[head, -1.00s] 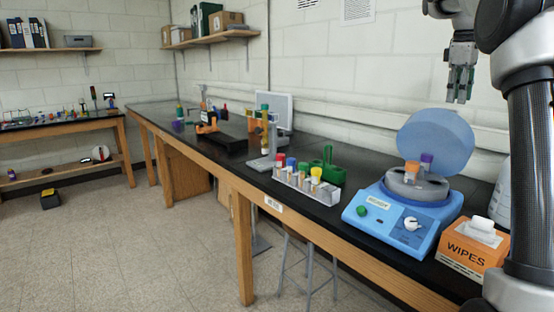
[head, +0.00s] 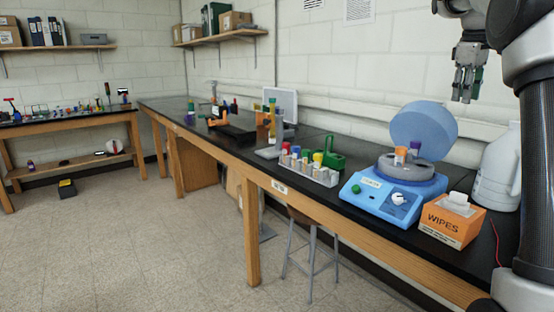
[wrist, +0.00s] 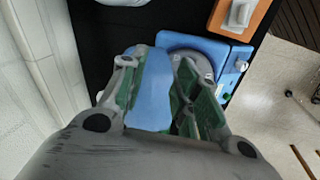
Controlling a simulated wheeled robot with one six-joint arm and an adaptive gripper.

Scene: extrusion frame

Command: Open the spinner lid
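The spinner (head: 372,198) is a blue bench machine with a white knob and a green button. Its blue lid (head: 424,128) stands raised and tilted back, showing the grey rotor (head: 400,168) with an orange-capped and a purple-capped tube. My gripper (head: 464,98) points down above and to the right of the lid, apart from it in the head view. In the wrist view the lid (wrist: 151,88) shows beyond and between the spread fingers of my gripper (wrist: 158,88). The gripper is open and empty. The fingers hide part of the spinner there.
An orange wipes box (head: 450,222) stands right of the spinner, with a white jug (head: 499,170) behind it. A tube rack (head: 309,171) and a green holder (head: 331,158) stand to the left. A wall runs behind the black bench (head: 218,150).

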